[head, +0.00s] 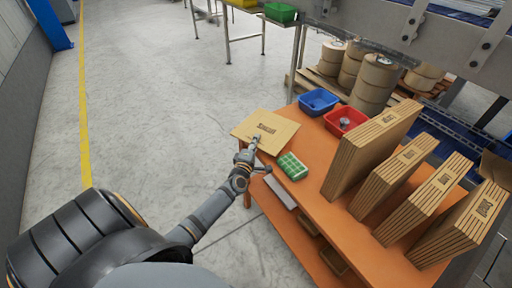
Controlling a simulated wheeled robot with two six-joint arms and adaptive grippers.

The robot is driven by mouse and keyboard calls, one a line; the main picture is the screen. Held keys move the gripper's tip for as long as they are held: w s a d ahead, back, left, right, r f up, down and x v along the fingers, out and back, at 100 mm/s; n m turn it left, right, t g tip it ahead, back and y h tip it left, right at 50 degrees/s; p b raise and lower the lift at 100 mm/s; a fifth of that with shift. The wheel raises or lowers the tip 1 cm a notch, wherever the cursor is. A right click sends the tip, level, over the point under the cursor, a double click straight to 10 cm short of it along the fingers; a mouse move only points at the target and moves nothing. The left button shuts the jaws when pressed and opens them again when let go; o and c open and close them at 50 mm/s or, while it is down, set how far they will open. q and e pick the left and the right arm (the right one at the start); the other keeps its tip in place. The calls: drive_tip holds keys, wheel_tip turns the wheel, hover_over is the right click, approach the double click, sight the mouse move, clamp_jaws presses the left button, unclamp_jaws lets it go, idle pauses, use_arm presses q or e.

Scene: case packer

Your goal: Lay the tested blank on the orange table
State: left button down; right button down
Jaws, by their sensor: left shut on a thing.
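A flat tan cardboard blank (257,121) with dark print lies roughly level at the far left corner of the orange table (296,214). Much of it sticks out past the table's left edge, over the floor. My left gripper (256,141) is shut on the near edge of the blank. I cannot tell whether the blank touches the tabletop. My right gripper is not in view.
A green-and-white box (292,166) sits just right of my left gripper. A blue bin (319,101) and a red bin (345,120) stand at the table's far end. Several upright stacks of blanks (367,150) fill the right side. Open floor (150,150) lies left.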

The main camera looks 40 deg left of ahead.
use_arm(q)
drive_tip(key=shift+f, duration=0.4)
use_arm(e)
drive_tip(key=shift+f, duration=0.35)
use_arm(q)
drive_tip(key=shift+f+b, duration=0.45)
drive_tip(key=shift+f, duration=0.15)
drive_tip(key=c, duration=1.5)
unclamp_jaws()
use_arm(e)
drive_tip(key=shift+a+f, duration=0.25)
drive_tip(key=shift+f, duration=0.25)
